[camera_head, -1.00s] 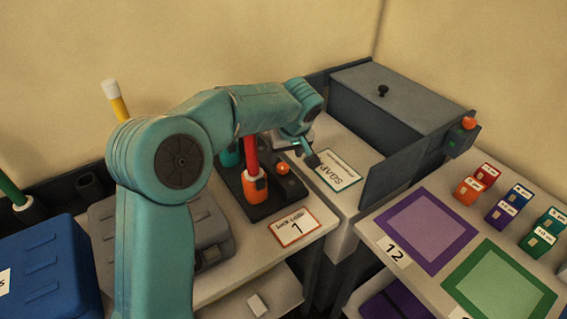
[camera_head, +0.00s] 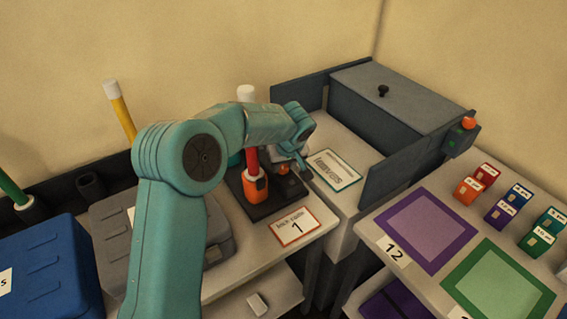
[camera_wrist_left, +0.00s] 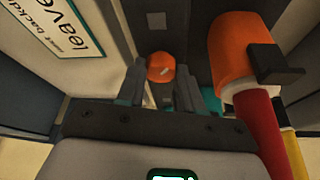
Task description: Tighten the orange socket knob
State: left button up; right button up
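The orange socket (camera_head: 254,187) stands on a dark base (camera_head: 262,211) and holds an upright red pole (camera_head: 251,160) with a white top. In the left wrist view the socket (camera_wrist_left: 235,50) is at upper right, with a dark block on its side. A small orange knob (camera_wrist_left: 161,67) sits on the dark base beside the socket. My left gripper (camera_head: 293,166) is down at this knob, which it partly hides in the head view. In the left wrist view the gripper's fingers (camera_wrist_left: 160,80) are spread on either side of the knob, with a gap showing. My right gripper is not in view.
A framed card reading "leaves" (camera_head: 334,169) lies right of the gripper. A grey box (camera_head: 390,95) stands behind it. A grey case (camera_head: 115,225) and a blue case (camera_head: 45,270) are at left. A purple mat (camera_head: 428,230) and small coloured blocks are at right.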

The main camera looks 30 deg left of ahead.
pick_arm(q)
jog(key=shift+f+m+b, duration=0.15)
jog(key=shift+m+b, duration=0.25)
jog(key=shift+b, duration=0.05)
jog(key=shift+a+m+t+h+b, duration=0.1)
jog(key=shift+m+t+h+b, duration=0.2)
jog(key=shift+m, duration=0.3)
jog(key=shift+m+h, duration=0.4)
jog(key=shift+m, duration=0.9)
jog(key=o, duration=1)
jog(key=shift+r+t, duration=0.2)
jog(key=shift+t, duration=0.1)
jog(key=v, duration=1.6)
jog(key=shift+s+r, duration=0.1)
jog(key=shift+r, duration=0.1)
